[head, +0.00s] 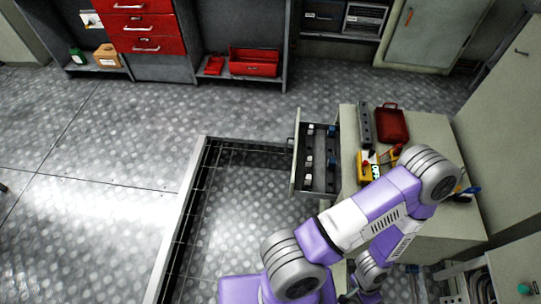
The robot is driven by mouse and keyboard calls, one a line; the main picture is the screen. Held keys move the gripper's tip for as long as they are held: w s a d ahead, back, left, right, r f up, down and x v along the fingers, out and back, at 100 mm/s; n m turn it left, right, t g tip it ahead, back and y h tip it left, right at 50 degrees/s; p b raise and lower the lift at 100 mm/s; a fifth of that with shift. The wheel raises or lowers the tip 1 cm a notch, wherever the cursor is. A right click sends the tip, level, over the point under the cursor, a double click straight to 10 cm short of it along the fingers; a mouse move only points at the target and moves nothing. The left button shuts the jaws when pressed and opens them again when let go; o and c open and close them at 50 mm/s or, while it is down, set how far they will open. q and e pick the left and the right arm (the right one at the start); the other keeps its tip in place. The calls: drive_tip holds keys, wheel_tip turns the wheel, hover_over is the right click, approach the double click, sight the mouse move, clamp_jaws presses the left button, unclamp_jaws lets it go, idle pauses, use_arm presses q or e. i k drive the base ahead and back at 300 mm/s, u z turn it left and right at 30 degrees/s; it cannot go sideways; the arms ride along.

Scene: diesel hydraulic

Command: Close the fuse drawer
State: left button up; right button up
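The fuse drawer (298,180) is pulled out to the left from the beige cabinet (436,126), right of the middle in the head view. Rows of dark and pale blocks, some with blue parts, lie inside it. Its narrow front faces left, with a small handle (291,156). A purple and white arm of mine, seemingly the right, passes below the drawer and bends over the cabinet top. Its wrist points down at the bottom edge, by the cabinet's near side. My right gripper (352,295) is only partly visible there, and its fingers are unclear. My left gripper is not visible.
A red case (392,125), a grey bar (365,124) and a yellow tool (369,168) lie on the cabinet top. A railed floor opening (190,205) lies left of the drawer. A red drawer unit (143,27) stands at the back. The left floor is clear.

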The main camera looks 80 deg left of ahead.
sight(326, 184)
drive_tip(key=k, duration=0.9)
drive_tip(key=u, duration=2.05)
drive_tip(key=i, duration=0.5)
drive_tip(key=u, duration=0.45)
drive_tip(key=k, duration=0.5)
drive_tip(key=u, duration=0.75)
drive_tip(key=i, duration=0.55)
drive_tip(key=z, duration=0.95)
drive_tip(key=i, duration=0.8)
drive_tip(key=z, duration=0.85)
